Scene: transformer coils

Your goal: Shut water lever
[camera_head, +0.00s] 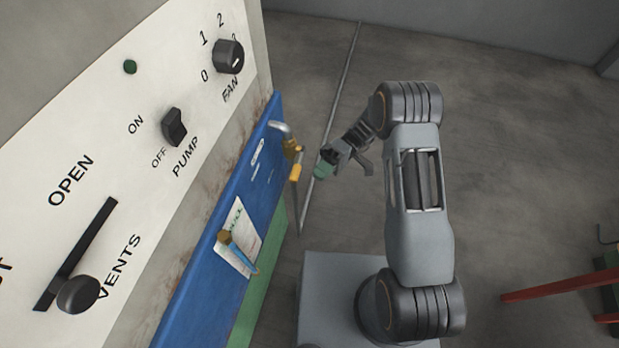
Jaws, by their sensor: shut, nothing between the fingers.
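A brass tap (291,148) sits at the end of a bent silver pipe (281,128) on the far part of the blue wall. A small yellow lever (295,173) shows just below the tap's body. A thin dark line hangs down beneath it; I cannot tell whether it is water or a rod. The true depth of that gap is unclear.
A white control panel (120,160) with a fan knob (229,57), a pump switch (174,127) and a vents lever (78,293) fills the left. A paper note (238,238) and a brush-like tool (237,251) are on the blue wall. A red beam (555,282) lies far right.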

